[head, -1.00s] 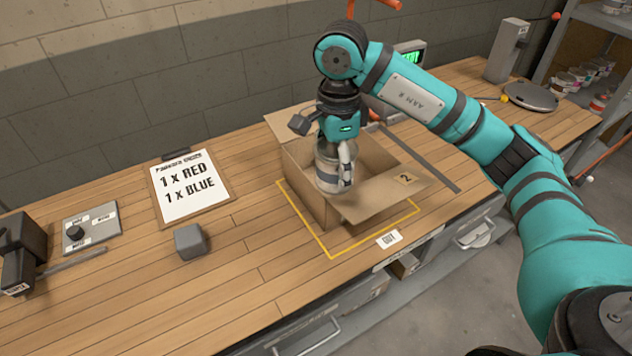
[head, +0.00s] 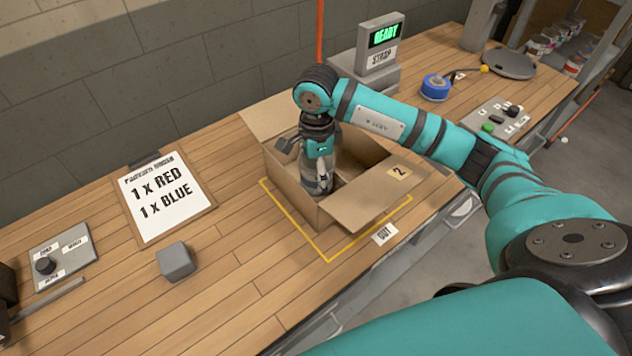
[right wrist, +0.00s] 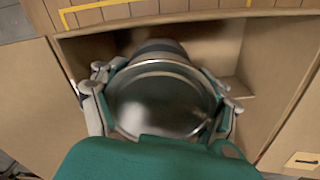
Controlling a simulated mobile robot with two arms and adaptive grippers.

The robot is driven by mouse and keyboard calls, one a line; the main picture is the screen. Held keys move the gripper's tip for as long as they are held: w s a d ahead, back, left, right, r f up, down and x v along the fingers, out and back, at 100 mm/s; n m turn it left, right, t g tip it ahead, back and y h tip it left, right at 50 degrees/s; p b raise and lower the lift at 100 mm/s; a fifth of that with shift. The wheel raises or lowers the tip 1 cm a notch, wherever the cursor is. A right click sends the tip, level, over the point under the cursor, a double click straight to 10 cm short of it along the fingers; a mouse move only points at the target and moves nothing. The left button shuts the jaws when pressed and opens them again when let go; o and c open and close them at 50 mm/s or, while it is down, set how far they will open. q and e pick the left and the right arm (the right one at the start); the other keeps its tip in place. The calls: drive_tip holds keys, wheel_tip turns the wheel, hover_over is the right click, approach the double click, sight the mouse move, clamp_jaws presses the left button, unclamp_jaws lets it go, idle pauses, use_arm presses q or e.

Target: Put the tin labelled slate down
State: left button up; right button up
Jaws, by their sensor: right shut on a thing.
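My right gripper (head: 318,172) is shut on a grey metal tin (head: 316,178), lowered into the open cardboard box (head: 295,200). In the right wrist view the tin (right wrist: 160,100) shows its round shiny lid between the fingers of the gripper (right wrist: 165,98), with the box walls around it. The tin's label cannot be read, and its lower part is hidden by the box wall. I cannot tell whether it touches the box floor. My left gripper is not in view.
The box stands inside a yellow outline (head: 328,258) on the wooden bench, its flaps spread open. An order clipboard (head: 165,198) and a grey block (head: 176,261) lie to the left.

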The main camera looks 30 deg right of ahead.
drive_tip(key=shift+f, duration=1.05)
wheel_tip(320, 180, down, 3)
drive_tip(key=shift+f+p, duration=0.1)
drive_tip(key=shift+p, duration=0.5)
drive_tip(key=shift+f, duration=0.2)
drive_tip(key=o, duration=1.5)
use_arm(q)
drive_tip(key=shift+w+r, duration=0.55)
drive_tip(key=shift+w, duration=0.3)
